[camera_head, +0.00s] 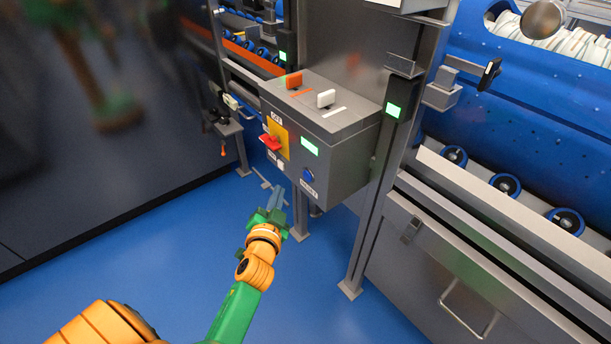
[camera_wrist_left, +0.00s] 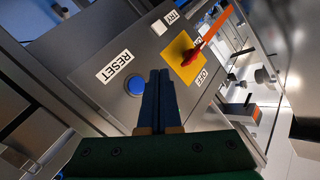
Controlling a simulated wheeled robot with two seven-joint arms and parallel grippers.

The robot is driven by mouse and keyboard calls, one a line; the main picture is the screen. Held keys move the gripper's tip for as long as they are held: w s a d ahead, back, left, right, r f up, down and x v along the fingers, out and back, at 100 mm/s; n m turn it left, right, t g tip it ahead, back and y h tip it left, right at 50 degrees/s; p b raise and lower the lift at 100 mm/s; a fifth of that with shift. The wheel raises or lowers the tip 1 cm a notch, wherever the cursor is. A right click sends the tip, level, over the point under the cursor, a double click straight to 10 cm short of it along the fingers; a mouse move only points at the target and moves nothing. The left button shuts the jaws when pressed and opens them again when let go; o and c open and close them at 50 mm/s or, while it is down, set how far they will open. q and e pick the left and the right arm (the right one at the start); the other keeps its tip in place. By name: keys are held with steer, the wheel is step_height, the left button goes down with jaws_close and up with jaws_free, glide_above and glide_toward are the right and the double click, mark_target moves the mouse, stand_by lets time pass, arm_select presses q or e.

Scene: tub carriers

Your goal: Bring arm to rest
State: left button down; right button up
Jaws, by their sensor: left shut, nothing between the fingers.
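My left arm comes in from the lower left in the head view, and its green and orange links lead up to my left gripper (camera_head: 278,192). The gripper is shut and empty, with its fingers apart from the grey control box (camera_head: 340,148), low in front of it. In the left wrist view the shut blue-grey fingers (camera_wrist_left: 159,75) point at the box face. They appear beside the blue button (camera_wrist_left: 136,85) labelled RESET and the red switch handle (camera_wrist_left: 191,57) on a yellow plate. My right gripper does not show in either view.
A blue machine with rollers (camera_head: 506,184) stands further right. The blue floor (camera_head: 180,270) is open.

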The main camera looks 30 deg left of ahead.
arm_select(q)
steer(key=shift+f, duration=0.1)
stand_by(0.4)
steer(key=s+d+f+g+h+p, duration=0.2)
steer(key=s+d+f+g+p, duration=0.15)
steer(key=f, duration=0.35)
steer(key=s+d+f+g+h+p, duration=0.2)
steer(key=s+d+f, duration=0.15)
steer(key=f, duration=0.35)
steer(key=s+d+f+g+p, duration=0.1)
steer(key=s+f, duration=0.3)
steer(key=s, duration=0.5)
steer(key=s+d+f+g+h+p, duration=0.1)
steer(key=s+f+g+p, duration=0.2)
steer(key=s, duration=0.7)
steer(key=s+d+f+g+h+p, duration=0.1)
steer(key=s+f+g, duration=0.3)
steer(key=s, duration=0.6)
steer(key=shift+d+f+p, duration=0.3)
steer(key=shift+p, duration=0.1)
steer(key=shift+g, duration=0.25)
